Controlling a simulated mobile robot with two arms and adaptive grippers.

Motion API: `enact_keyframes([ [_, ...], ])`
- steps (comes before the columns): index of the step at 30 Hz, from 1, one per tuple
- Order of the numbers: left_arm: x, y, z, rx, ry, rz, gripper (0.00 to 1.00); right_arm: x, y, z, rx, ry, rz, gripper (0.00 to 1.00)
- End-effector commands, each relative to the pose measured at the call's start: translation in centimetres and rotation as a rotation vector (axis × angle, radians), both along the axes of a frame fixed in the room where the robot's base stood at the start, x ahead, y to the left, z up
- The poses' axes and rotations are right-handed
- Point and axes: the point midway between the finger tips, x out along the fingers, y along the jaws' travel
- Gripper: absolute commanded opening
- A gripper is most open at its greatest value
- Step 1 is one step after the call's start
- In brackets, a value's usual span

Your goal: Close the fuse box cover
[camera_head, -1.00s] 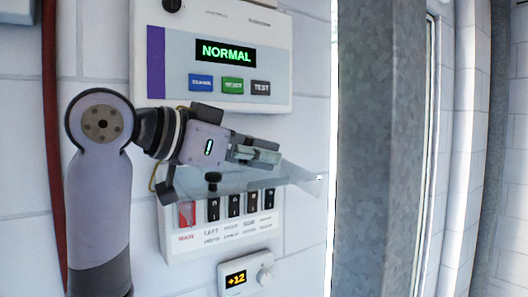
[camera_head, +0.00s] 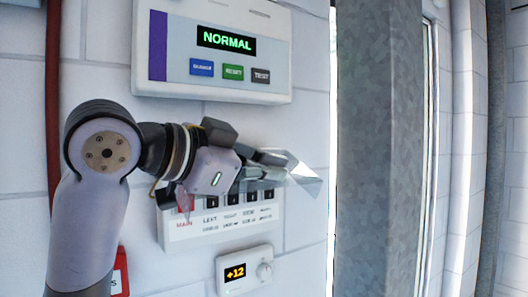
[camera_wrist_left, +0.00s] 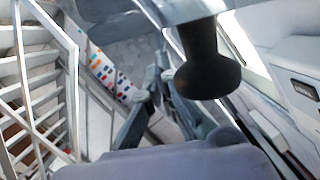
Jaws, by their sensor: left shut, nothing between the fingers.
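The fuse box (camera_head: 222,230) is a white wall box with a red MAIN switch and several black switches. Its clear cover (camera_head: 306,179) sticks out from the top, tilted; its right corner shows past my gripper and its left edge hangs beside the red switch. The switches still show below it. My left gripper (camera_head: 284,161) is shut and empty, in front of the cover, and hides its middle. I cannot tell whether it touches the cover. My right gripper is not in view.
A control panel (camera_head: 215,84) reading NORMAL is just above my gripper. A small +12 dial unit (camera_head: 244,271) is below the fuse box. A grey metal post (camera_head: 376,150) stands to the right. The left wrist view shows stair railings (camera_wrist_left: 72,70).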

Motion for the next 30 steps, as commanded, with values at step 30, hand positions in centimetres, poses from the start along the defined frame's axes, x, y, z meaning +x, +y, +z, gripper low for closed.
enact_keyframes([
  [30,4.1,3.0,-13.7,0.543,-0.742,0.002,0.0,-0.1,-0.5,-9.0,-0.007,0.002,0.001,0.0],
])
